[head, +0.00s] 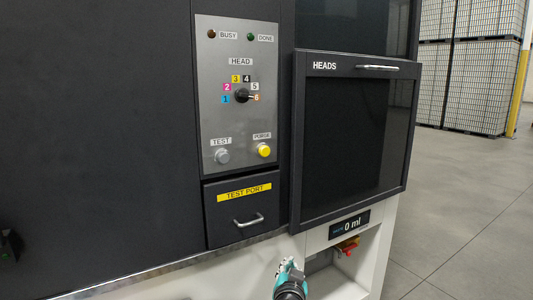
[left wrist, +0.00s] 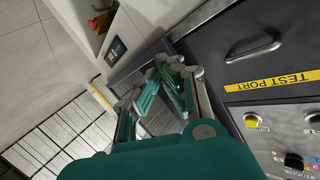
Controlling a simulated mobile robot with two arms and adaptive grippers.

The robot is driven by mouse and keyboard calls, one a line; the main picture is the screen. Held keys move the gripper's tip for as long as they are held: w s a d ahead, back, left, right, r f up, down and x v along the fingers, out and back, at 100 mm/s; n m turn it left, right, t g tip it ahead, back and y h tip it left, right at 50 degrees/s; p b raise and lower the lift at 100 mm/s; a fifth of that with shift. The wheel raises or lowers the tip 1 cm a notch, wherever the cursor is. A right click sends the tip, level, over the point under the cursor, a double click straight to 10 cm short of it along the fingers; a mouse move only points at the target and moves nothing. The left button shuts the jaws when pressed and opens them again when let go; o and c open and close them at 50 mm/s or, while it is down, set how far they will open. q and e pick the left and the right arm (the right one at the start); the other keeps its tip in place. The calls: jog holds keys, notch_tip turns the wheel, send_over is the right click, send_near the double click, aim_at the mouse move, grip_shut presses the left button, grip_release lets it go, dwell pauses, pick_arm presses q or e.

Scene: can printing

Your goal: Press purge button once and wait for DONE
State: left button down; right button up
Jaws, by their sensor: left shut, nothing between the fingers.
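The yellow PURGE button (head: 264,150) is at the lower right of the grey control panel (head: 224,125). It also shows in the left wrist view (left wrist: 252,120), to the right of the fingers. The DONE lamp (head: 251,36) is dark green and looks unlit. The BUSY lamp (head: 211,34) is dark brown and looks unlit. My left gripper (head: 290,264) is below the panel and the test port, low in the head view, apart from the button. In the left wrist view its fingers (left wrist: 168,72) are together and empty. My right gripper is not in view.
The TEST button (head: 222,156) is left of PURGE. The head selector knob (head: 241,96) points toward 6. The TEST PORT drawer (head: 246,215) and HEADS door (head: 345,135) are shut. A display (head: 349,225) reads 0 ml. Floor (head: 460,210) is clear at the right.

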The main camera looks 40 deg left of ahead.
aim_at(264, 151)
pick_arm(q)
jog(key=w+a+r+n+t+y, duration=0.1)
jog(key=w+a+r+t+y, duration=0.1)
jog(key=r, duration=1.1)
jog(key=w+a+r+n+t+y, duration=0.1)
jog(key=w+r+n+t+y, duration=0.1)
jog(key=r, duration=1.2)
jog(key=shift+w+a+r+y, duration=0.35)
jog(key=shift+w+y, duration=0.3)
jog(key=shift+y, duration=0.25)
jog(key=shift+a, duration=0.1)
jog(key=w+a, duration=0.3)
jog(key=a, duration=0.5)
jog(key=shift+w, duration=0.25)
jog(key=shift+f, duration=0.1)
